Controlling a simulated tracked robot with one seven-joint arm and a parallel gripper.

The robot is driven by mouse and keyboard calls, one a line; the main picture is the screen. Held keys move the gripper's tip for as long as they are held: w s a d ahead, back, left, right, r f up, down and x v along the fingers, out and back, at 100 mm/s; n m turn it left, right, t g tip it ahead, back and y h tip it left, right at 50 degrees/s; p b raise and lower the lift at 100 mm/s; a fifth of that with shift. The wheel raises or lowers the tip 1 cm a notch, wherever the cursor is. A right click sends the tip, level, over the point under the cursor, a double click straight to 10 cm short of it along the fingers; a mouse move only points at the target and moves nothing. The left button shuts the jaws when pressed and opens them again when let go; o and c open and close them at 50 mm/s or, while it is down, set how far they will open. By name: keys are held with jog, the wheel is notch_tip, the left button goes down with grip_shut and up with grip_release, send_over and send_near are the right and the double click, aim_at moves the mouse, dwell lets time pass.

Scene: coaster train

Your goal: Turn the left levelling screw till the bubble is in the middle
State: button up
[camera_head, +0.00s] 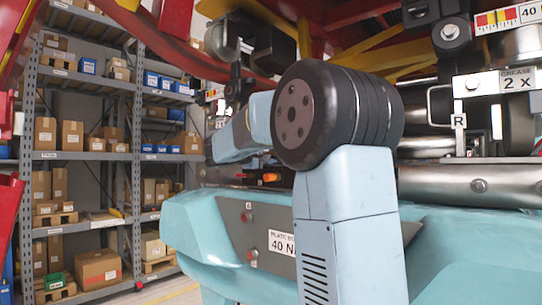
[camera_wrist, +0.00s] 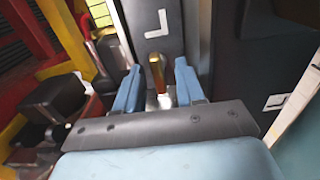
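In the wrist view my gripper (camera_wrist: 159,68) is open, with its two blue fingers apart. A brass-coloured upright pin (camera_wrist: 155,66), which looks like the left levelling screw, stands between the fingers with a gap on each side. Behind it is a dark grey plate marked "L" (camera_wrist: 156,22). In the head view a white tag marked "R" (camera_head: 459,121) hangs on the right side of the machine. My arm covers the middle of that view, and I cannot make out my gripper there. I cannot make out the bubble in either view.
Teal machine covers (camera_head: 450,245) and metal rollers (camera_head: 470,183) lie around my arm. Red and yellow beams (camera_head: 375,58) pass overhead. A shelf rack (camera_head: 136,150) with boxes stands at the left. In the wrist view dark panels (camera_wrist: 255,70) stand close on the right.

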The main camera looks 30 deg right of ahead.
jog(key=shift+x, duration=0.85)
